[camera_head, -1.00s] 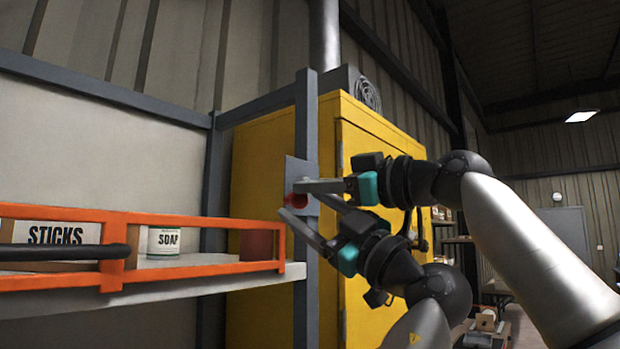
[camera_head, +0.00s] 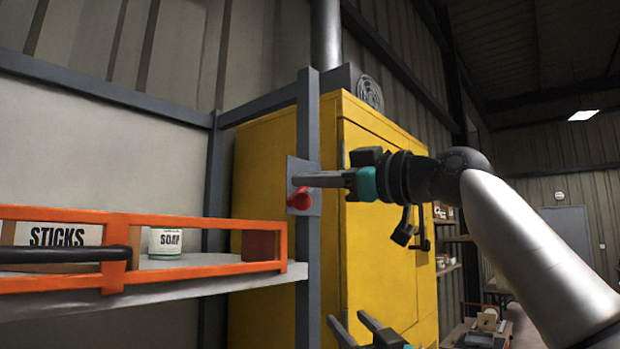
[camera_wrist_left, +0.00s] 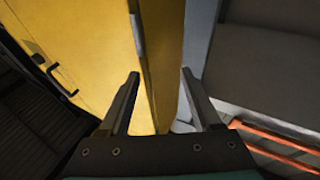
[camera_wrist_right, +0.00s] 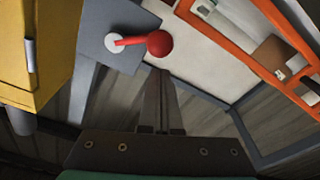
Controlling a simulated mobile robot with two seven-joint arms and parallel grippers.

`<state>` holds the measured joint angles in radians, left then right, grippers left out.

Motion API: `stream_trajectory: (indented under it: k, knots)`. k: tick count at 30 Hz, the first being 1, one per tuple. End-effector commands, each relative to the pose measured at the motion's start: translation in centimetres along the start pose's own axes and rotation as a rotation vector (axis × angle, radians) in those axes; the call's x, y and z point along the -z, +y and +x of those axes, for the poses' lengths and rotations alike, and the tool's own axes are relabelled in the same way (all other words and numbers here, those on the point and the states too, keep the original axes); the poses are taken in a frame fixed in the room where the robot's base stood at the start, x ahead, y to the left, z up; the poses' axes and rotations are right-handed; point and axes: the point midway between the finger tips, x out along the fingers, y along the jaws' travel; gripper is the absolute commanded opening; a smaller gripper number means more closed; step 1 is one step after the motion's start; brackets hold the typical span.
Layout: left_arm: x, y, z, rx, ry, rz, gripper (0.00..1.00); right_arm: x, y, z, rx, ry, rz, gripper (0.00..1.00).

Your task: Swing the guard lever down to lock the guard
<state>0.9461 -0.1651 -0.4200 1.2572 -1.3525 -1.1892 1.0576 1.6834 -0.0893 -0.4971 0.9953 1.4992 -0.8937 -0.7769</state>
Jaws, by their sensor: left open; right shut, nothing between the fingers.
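The guard lever (camera_head: 299,199) is a red rod with a round knob, on a grey plate (camera_head: 291,168) fixed to the upright post. In the right wrist view the lever knob (camera_wrist_right: 159,44) sits at the end of the rod, which runs left to a white hub. My right gripper (camera_head: 296,185) is shut and empty, its tips just above the knob in the head view; contact cannot be told. The orange guard (camera_head: 205,269) is a rail frame along the shelf front. My left gripper (camera_head: 346,317) is open and empty, low and right of the lever.
A yellow cabinet (camera_head: 265,165) stands behind the post, its edge close to my left gripper. The shelf (camera_head: 180,293) holds a SOAP tin (camera_head: 165,241), a STICKS box (camera_head: 60,234) and a brown block (camera_head: 260,246). A black bar (camera_head: 65,254) crosses the guard.

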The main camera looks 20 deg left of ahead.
Motion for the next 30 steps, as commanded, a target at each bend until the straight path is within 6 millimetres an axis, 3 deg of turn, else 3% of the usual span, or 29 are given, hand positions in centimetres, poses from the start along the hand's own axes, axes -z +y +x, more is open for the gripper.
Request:
stream_trajectory:
  k: [1, 14, 30]
  knots:
    - [-1.7, 0.2, 0.0, -0.017, -0.026, 0.029, 0.65, 0.0, 0.0, 0.0, -0.001, 0.000, -0.002, 0.00]
    - [-14.4, 1.5, -1.6, -0.169, -0.233, 0.233, 0.65, -0.1, 0.1, -0.1, -0.001, -0.001, -0.014, 0.00]
    - [-29.8, 0.2, -6.8, -0.357, -0.485, 0.429, 0.65, -0.2, 0.0, -0.1, 0.001, -0.001, -0.028, 0.00]
